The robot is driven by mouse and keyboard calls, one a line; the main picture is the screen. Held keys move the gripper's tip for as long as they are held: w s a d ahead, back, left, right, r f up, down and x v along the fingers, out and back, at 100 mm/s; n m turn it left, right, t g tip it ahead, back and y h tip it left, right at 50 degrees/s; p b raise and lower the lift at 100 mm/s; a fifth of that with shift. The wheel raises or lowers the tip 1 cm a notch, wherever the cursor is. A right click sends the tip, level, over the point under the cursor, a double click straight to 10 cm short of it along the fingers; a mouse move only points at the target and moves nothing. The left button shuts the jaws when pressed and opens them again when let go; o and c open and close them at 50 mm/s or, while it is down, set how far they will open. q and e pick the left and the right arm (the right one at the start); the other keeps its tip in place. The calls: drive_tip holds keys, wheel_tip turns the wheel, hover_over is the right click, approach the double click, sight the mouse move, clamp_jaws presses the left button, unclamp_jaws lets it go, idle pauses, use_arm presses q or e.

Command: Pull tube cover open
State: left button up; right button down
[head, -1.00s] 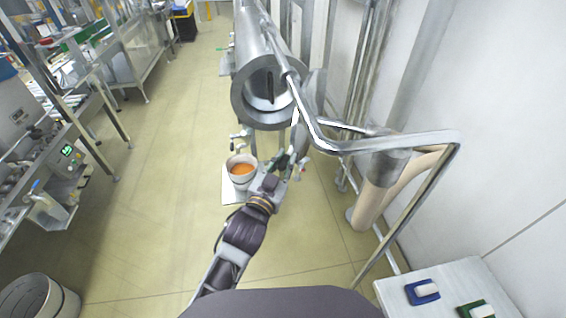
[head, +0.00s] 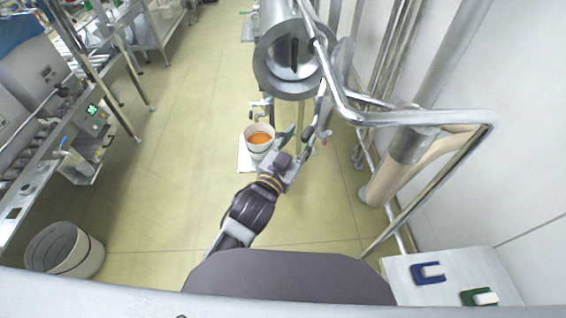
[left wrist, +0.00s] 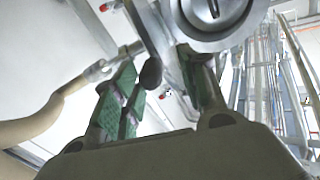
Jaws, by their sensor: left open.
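The metal tube (head: 272,72) shows its round end towards me, with a dark slot inside. A grey disc-like cover (head: 344,62) hangs edge-on at its right side, partly behind a bent rail. My left gripper (head: 307,132) is just below the cover; whether it touches is unclear. In the left wrist view the gripper (left wrist: 160,72) has its green-padded fingers spread, with a dark oval knob (left wrist: 151,74) seen between them. A round metal face (left wrist: 212,20) with a slot is above the fingers. My right gripper is not in view.
The bent metal rail (head: 400,118) crosses in front of the tube's right side. A bucket with orange contents (head: 258,151) stands below the tube. A white table (head: 448,268) with blue and green blocks is at lower right.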

use_arm(q)
drive_tip(key=v, duration=0.8)
drive_tip(key=shift+s, duration=0.3)
drive_tip(key=shift+a, duration=0.1)
idle(0.4)
